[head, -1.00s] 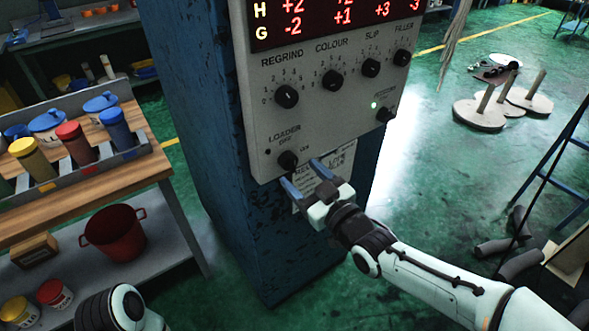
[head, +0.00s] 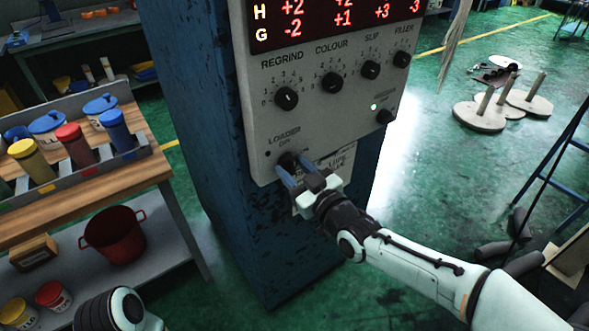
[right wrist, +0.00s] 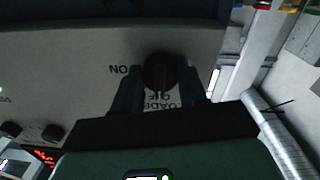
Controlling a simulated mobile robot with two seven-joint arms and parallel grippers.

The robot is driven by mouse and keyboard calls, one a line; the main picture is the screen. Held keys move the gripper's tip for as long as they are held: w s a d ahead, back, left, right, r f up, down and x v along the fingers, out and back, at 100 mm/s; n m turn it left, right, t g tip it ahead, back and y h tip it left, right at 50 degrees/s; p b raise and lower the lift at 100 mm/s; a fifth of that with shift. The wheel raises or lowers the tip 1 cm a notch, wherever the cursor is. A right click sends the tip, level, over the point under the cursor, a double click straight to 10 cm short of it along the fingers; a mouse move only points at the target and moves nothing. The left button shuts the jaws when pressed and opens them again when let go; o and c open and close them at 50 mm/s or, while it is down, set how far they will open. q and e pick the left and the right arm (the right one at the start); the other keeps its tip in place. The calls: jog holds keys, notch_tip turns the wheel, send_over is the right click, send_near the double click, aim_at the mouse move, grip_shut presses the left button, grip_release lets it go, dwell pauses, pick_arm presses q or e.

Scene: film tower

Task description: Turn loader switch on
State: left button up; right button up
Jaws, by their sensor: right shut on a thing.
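The loader switch (head: 287,161) is a black knob at the lower left of the grey control panel (head: 345,125), under the word LOADER. My right gripper (head: 290,170) has its blue fingers around the knob and is shut on it. In the right wrist view the dark round knob (right wrist: 158,72) sits between the two fingertips, with the ON and LOADER lettering beside it. The fingers hide part of the switch, and its exact setting is hard to tell. My left gripper is not in view.
Above are the regrind knob (head: 286,98), colour knob (head: 332,82), slip knob (head: 370,69) and filler knob (head: 401,59). A small light (head: 373,107) glows white on the right. A wooden-topped bench (head: 150,170) with coloured jars stands left.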

jog(key=shift+m, duration=0.3)
jog(key=m, duration=0.3)
jog(key=shift+m, duration=1.1)
jog(key=shift+r+m, duration=0.1)
jog(key=shift+m, duration=0.8)
jog(key=m+p, duration=0.1)
jog(key=m, duration=0.2)
jog(key=shift+s+a+m+g+p, duration=0.1)
jog(key=shift+m+g+p, duration=0.2)
jog(key=m+p, duration=0.2)
jog(key=m, duration=0.2)
jog(key=shift+r+m, duration=0.15)
jog(key=shift+m, duration=0.15)
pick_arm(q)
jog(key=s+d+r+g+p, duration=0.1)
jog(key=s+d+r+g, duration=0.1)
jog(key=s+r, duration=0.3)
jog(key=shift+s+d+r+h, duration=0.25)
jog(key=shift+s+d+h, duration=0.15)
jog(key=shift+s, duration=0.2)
pick_arm(e)
jog(key=shift+m, duration=0.8)
